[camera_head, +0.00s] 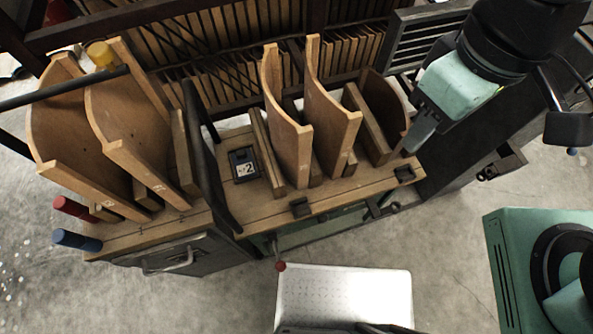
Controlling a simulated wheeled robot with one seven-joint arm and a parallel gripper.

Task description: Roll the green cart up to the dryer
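No cart stands out clearly as the green cart. A green box-like body (507,250) with a black round fitting shows at the lower right, cut off by the picture edge; I cannot tell whether it is the cart or part of me. A long wooden-topped bench (270,212) crosses the middle, with some dull green showing below its front edge. I cannot make out a dryer. My gripper (421,132), pale green with a grey finger part, hangs at the upper right beside the bench's right end. I see no held thing, and its finger gap is hidden.
Slatted racks stand behind. Bare concrete floor (440,240) lies at the lower right.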

